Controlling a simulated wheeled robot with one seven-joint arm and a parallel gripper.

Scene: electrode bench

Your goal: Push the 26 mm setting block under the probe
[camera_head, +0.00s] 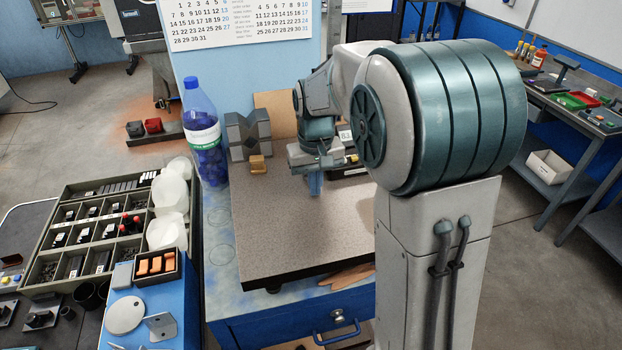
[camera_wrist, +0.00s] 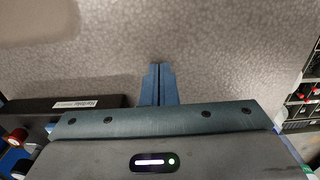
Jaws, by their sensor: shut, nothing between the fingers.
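My gripper (camera_head: 314,186) points down over the granite plate (camera_head: 290,235) with its blue fingers together and nothing between them. In the wrist view the shut fingers (camera_wrist: 158,72) show against bare speckled plate. I cannot make out a block marked 26 mm in either view. A small tan block (camera_head: 257,165) stands in front of the grey V-shaped block (camera_head: 248,135), left of my gripper; its size cannot be read. I cannot identify the probe; my arm covers part of the plate's right side in the head view.
A dark box with a white label (camera_wrist: 75,103) lies left of the fingers in the wrist view. A blue-capped bottle (camera_head: 203,135) stands left of the plate. A compartment tray (camera_head: 60,205) is farther left. The plate's front and middle are clear.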

